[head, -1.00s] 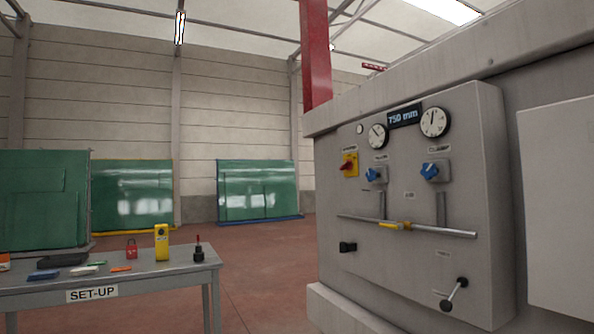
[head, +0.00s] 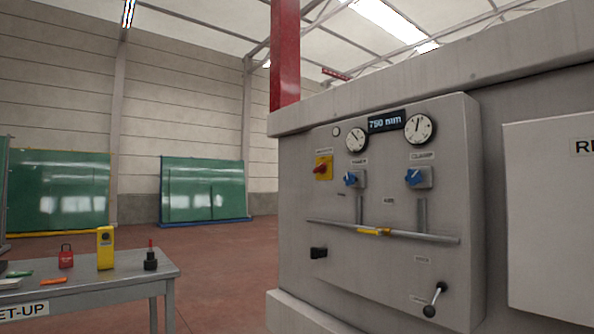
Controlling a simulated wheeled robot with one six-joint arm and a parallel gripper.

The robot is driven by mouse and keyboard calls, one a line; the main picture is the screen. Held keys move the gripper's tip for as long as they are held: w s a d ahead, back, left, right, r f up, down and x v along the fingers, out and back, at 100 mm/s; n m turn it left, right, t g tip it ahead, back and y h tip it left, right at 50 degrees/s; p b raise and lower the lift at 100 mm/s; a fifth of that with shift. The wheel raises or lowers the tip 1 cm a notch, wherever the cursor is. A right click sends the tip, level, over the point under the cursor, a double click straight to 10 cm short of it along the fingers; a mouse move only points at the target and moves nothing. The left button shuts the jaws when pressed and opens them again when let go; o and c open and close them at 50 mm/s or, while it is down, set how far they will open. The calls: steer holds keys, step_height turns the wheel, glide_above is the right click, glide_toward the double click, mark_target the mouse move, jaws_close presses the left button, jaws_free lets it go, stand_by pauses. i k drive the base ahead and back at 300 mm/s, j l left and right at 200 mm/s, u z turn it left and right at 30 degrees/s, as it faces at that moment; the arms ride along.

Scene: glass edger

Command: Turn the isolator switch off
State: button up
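The isolator switch is a red rotary handle on a yellow square plate (head: 323,168), at the upper left of the grey control panel (head: 395,270) on the machine. The label above it is too small to read. The red handle looks tilted on its plate. My gripper does not show in the head view, and nothing touches the switch.
Two blue knobs (head: 354,179) (head: 417,177), two dials and a 750 mm display share the panel. A horizontal bar with a yellow piece (head: 374,232) and a crank (head: 435,299) sit lower. A SET-UP table (head: 120,268) holds a red padlock (head: 66,257) and a yellow device (head: 106,248). Floor between is clear.

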mark_target(321, 168)
steer(key=i+j, duration=0.2)
steer(key=i, duration=0.3)
steer(key=i+j, duration=0.2)
steer(key=i, duration=0.25)
steer(key=i+j+u, duration=0.1)
steer(key=i, duration=0.4)
steer(key=j, duration=0.1)
